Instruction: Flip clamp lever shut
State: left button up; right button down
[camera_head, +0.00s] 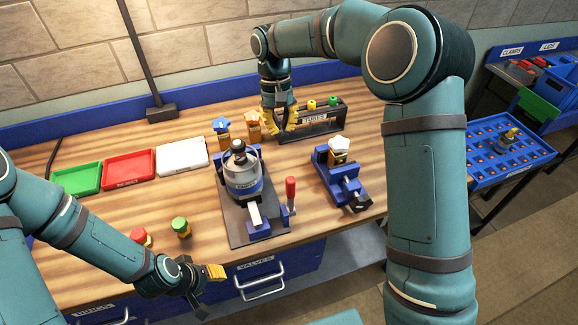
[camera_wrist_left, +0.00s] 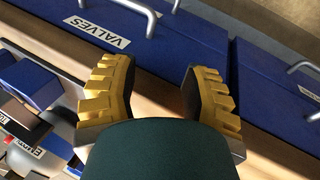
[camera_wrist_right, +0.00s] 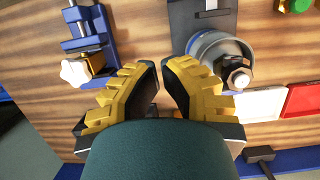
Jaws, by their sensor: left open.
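A clamp lever with a red handle (camera_head: 290,188) stands upright at the right side of a dark fixture plate (camera_head: 237,228). Beside it on the plate, a grey cylindrical part with a blue band (camera_head: 243,178) sits in a blue holder. My right gripper (camera_head: 282,128) is behind and above the lever, in front of the small rack. In the right wrist view its fingertips (camera_wrist_right: 161,66) are close together with a narrow gap, and I see nothing clearly held. My left gripper (camera_head: 207,290) is open and empty past the table's front edge, lower left of the lever.
A blue vise (camera_head: 345,186) with a white-topped part stands right of the lever. Green (camera_head: 78,179), red (camera_head: 130,167) and white (camera_head: 181,156) trays lie left. Several knobbed parts stand around the plate. A rack (camera_head: 310,122) is at the back.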

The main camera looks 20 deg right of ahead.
aim_at(290, 196)
jog(key=shift+s, duration=0.1)
jog(key=s+f, duration=0.6)
jog(key=f, duration=0.3)
jog(key=shift+s+f, duration=0.15)
jog(key=shift+f, duration=0.2)
jog(key=shift+d, duration=0.1)
